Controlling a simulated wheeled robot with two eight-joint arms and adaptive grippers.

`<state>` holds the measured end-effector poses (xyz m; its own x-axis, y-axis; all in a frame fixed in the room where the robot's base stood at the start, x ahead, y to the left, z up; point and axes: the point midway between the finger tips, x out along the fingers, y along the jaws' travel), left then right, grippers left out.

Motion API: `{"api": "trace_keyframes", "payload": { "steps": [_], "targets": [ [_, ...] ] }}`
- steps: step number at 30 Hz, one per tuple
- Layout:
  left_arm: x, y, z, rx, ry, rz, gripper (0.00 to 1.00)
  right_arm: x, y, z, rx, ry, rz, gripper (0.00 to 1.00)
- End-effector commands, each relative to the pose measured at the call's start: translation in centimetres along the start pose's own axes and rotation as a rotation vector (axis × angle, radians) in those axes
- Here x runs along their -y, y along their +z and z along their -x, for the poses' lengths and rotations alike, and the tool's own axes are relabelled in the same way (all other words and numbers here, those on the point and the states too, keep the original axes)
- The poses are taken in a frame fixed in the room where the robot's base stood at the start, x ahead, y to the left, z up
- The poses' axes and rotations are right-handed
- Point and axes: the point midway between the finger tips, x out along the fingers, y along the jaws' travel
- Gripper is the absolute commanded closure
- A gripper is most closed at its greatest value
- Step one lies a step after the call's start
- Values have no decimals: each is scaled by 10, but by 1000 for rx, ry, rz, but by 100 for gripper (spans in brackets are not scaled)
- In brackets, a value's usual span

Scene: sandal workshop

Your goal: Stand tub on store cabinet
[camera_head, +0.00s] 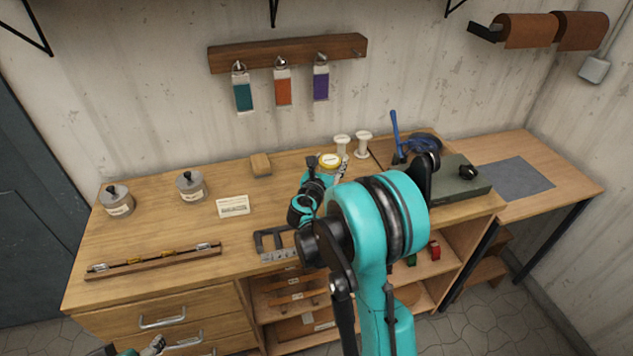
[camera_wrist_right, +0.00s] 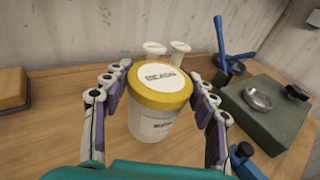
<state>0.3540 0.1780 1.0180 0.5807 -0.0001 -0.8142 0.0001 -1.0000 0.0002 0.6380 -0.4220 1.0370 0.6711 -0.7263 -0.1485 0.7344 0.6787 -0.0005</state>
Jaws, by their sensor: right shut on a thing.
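The tub (camera_wrist_right: 154,112) is a white, labelled pot with a yellow rim and white lid face, upright in the right wrist view. In the head view its yellow lid (camera_head: 330,160) shows near the back of the bench, the rest mostly behind my right gripper (camera_head: 328,172). My right gripper (camera_wrist_right: 155,100) is shut on the tub, fingers on both sides. I cannot tell whether its base touches the bench. Only a tip of my left gripper (camera_head: 152,346) shows at the bottom left. No separate store cabinet can be made out.
Two white spools (camera_head: 363,146) stand just behind the tub. A green-grey box (camera_head: 460,183) is at right.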

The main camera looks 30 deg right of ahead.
Motion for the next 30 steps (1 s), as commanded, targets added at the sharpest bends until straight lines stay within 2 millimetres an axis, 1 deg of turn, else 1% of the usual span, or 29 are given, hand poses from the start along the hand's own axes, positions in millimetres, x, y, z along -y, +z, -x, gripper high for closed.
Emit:
{"api": "trace_keyframes", "payload": {
  "steps": [1,3,7,11,15,18,27,28,29,30],
  "targets": [
    [0,4,-5,0,0,0,26,-11,-9,-1,0,2,1,79],
    [0,5,-7,0,0,0,26,-22,-14,-3,1,2,2,79],
    [0,6,-9,0,0,0,26,-32,-20,-4,1,0,2,79],
    [0,8,-12,0,0,0,26,-34,-27,-5,1,0,2,79],
    [0,15,-21,0,0,0,26,-34,-50,-8,0,0,2,79],
    [0,18,-25,0,0,0,26,-34,-61,-10,1,0,2,79],
    [0,18,-25,0,0,0,26,-34,-61,-10,0,0,1,79],
    [0,17,-24,0,0,0,26,-34,-61,-10,0,0,1,34],
    [0,17,-24,0,0,0,26,-34,-60,-10,0,0,1,26],
    [0,17,-24,0,0,0,26,-34,-60,-10,0,0,1,21]
  ]
}}
